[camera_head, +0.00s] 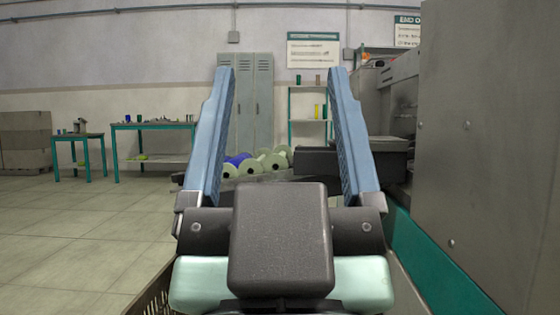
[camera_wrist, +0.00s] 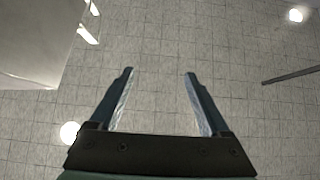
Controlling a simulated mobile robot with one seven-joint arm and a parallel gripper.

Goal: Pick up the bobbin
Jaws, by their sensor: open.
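Several bobbins lie together in the head view, beyond and between my fingers. Most are pale green-white with dark centres, such as the front pale bobbin (camera_head: 254,166), and a blue bobbin (camera_head: 239,159) shows behind them. Which one the task means cannot be told. My gripper (camera_head: 281,72) is open and empty, with its two blue fingers pointing up and apart, well short of the bobbins. In the wrist view my gripper (camera_wrist: 159,73) is also open with nothing between the fingers. No bobbin shows there. The lower part of the bobbin group is partly hidden by my gripper.
A large grey machine (camera_head: 480,130) stands close on the right. Green-legged tables (camera_head: 155,126) with small items stand at the back left, and a shelf (camera_head: 308,122) and lockers (camera_head: 250,100) at the back. The tiled floor (camera_head: 70,220) on the left is clear.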

